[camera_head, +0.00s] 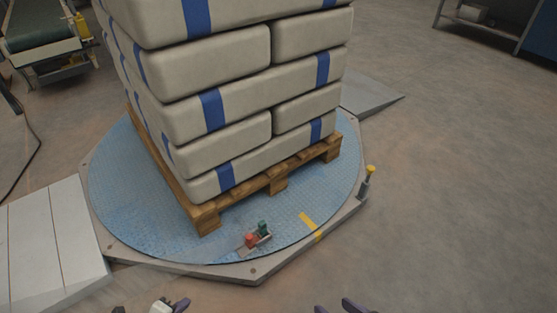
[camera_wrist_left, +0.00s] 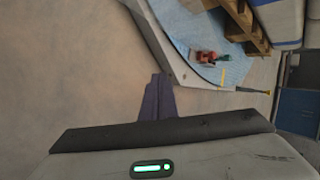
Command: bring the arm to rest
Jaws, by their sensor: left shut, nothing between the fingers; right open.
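My left gripper (camera_head: 180,304) shows at the bottom edge of the head view, left of centre. In the left wrist view its dark fingers (camera_wrist_left: 157,98) are together, shut with nothing between them, over bare floor. My right gripper (camera_head: 338,307) shows at the bottom edge of the head view, right of centre. Its two purple fingertips are apart, and it is open and empty. Both grippers are in front of the round turntable and touch nothing visible. Most of both arms is out of view.
A wooden pallet (camera_head: 207,219) on the blue turntable (camera_head: 125,190) bears stacked sacks (camera_head: 215,65) with blue bands. A small red and green device (camera_head: 258,238) is at the turntable's front. A yellow-topped post (camera_head: 367,182) stands at right. A conveyor (camera_head: 40,30) is back left. Floor at right is clear.

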